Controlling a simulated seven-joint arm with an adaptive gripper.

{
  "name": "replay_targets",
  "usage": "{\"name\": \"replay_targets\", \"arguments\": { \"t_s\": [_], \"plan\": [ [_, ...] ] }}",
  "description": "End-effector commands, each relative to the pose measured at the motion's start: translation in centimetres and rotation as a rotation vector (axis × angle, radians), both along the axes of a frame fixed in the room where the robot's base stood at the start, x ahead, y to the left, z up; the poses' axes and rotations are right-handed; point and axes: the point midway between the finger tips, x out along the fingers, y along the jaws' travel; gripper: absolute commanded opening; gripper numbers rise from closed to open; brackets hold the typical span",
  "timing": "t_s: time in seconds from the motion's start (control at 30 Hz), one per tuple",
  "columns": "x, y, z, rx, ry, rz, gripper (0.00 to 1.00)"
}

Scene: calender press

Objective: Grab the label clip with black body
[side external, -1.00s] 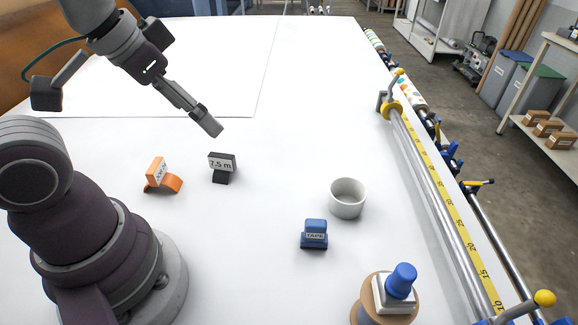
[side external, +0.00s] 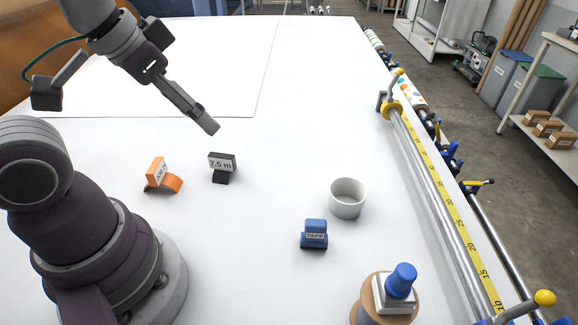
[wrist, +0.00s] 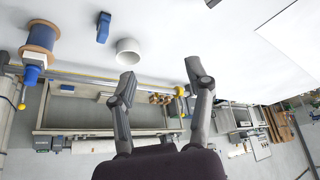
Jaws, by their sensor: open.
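The label clip with black body (side external: 221,167) stands upright on the white table in the side view, with a pale label reading "7.5 m" on its face. My gripper (side external: 213,127) is above the table, a little higher in the picture than the black clip and apart from it. In the wrist view my gripper (wrist: 160,68) has its two fingers spread wide with nothing between them. A dark piece (wrist: 211,3), which looks like part of the black clip, is cut off at the top edge of that view.
An orange clip (side external: 162,175) lies left of the black one. A blue clip marked "TAPE" (side external: 314,234), a white cup (side external: 347,198) and a spool with a blue-topped item (side external: 400,281) stand to the right. A yellow-scaled rail (side external: 440,190) runs along the right edge.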

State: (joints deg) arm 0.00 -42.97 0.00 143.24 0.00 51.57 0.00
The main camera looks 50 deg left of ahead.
Motion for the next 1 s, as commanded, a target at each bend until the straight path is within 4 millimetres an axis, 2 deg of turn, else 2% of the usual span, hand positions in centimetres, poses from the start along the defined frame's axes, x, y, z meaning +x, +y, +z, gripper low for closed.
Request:
{"name": "replay_targets", "arguments": {
  "t_s": [0.23, 0.33, 0.37, 0.47, 0.6, 0.7, 0.83, 1.0],
  "plan": [
    [0.0, 0.0, 0.0, -0.002, 0.002, 0.006, 0.5],
    [0.8, 0.7, 0.0, -0.053, 0.039, 0.144, 0.5],
    [1.2, 1.1, 0.0, -0.086, 0.06, 0.233, 0.5],
    [3.4, 3.2, -0.7, -0.225, 0.149, 0.659, 0.5],
    [6.2, 7.1, -3.2, -0.399, 0.24, 1.326, 0.5],
    [7.3, 9.6, -5.6, -0.475, 0.271, 1.718, 0.5],
    [7.7, 11.5, -7.7, -0.522, 0.28, 2.034, 0.5],
    [7.7, 12.0, -10.2, -0.531, 0.284, 2.138, 0.5]
  ]
}}
